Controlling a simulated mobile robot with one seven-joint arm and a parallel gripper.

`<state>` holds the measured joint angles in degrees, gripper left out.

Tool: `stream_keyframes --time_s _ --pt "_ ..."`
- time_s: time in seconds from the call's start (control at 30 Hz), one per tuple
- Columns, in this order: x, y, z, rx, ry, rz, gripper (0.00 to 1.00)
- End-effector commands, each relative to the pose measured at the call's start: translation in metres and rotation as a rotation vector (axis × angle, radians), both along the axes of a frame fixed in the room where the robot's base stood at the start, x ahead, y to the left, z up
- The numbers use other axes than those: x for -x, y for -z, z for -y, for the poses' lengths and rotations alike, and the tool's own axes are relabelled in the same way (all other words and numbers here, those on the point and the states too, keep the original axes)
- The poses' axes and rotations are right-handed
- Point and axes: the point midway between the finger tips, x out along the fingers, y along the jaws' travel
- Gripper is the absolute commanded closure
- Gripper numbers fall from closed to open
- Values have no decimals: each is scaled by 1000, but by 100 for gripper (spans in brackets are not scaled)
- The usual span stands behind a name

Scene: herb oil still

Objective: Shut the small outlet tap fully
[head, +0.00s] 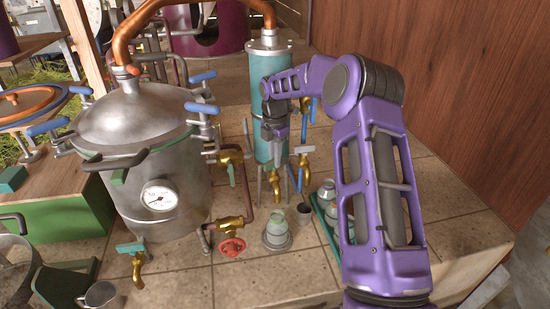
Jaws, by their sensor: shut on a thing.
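My gripper (275,139) points down in front of the teal column (268,88), at a small brass tap. The tap's brass spout (275,184) shows just below the fingers. I take this to be the small outlet tap, though several similar taps are in view. The jaws are shut on its handle, which the fingers mostly hide. I cannot tell how far the handle is turned. No flow from the spout can be made out.
A brass tap (303,160) stands close on the right. A green-handled tap (231,160) and a red handwheel valve (232,246) are to the left, beside the steel still (155,170). A small metal cup (304,213) and a jar (277,234) stand below on the tiles.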

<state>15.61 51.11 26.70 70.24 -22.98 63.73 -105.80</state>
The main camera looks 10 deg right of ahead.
Motion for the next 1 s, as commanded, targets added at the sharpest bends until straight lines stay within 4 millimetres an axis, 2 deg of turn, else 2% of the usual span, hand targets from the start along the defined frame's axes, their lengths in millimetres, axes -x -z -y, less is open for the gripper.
stream_keyframes --time_s 0.37,1.0 --pt "0 -1 0 1 45 -2 100" --pt "2 -1 1 0 443 -1 100"
